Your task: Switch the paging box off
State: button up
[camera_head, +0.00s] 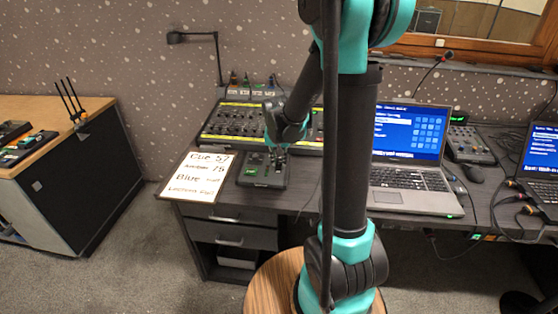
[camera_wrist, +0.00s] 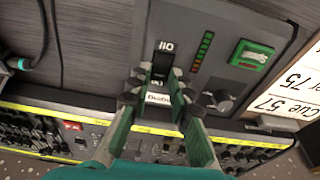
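The paging box (camera_head: 247,180) is a dark box on the desk, left of the laptop. In the wrist view its dark top panel (camera_wrist: 185,20) fills the upper middle. A black rocker switch (camera_wrist: 163,62) with white markings sits on it, with a label reading "Paging", seen upside down, below it. A lit green button (camera_wrist: 251,55), an LED column (camera_wrist: 203,50) and a knob (camera_wrist: 222,100) are to its right. My gripper (camera_wrist: 160,76) is over the box, its fingertips apart on either side of the switch's lower end. I cannot tell whether they touch it. My gripper (camera_head: 278,158) partly hides the box in the head view.
A mixing desk (camera_head: 230,124) stands behind the box. A white cue sheet (camera_head: 202,174) lies to its left. A laptop (camera_head: 412,150) and a small mixer (camera_head: 470,145) are to the right. Cables (camera_head: 505,205) lie at the right. A wooden stool top (camera_head: 270,285) is in front.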

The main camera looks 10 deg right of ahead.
jog(key=o, duration=0.3)
jog(key=v, duration=1.2)
jog(key=shift+s, duration=0.1)
jog(key=s+d+f+n, duration=0.1)
jog(key=s+f, duration=0.2)
jog(key=s, duration=0.3)
jog(key=s+d+f+n+t, duration=0.1)
jog(key=s+d+f, duration=0.1)
jog(key=s+f, duration=0.2)
jog(key=s+d+f+n+y, duration=0.1)
jog(key=s+f, duration=0.3)
jog(key=s, duration=0.4)
jog(key=shift+s+d+f+n, duration=0.15)
jog(key=shift+d+n, duration=0.15)
jog(key=shift+d, duration=0.3)
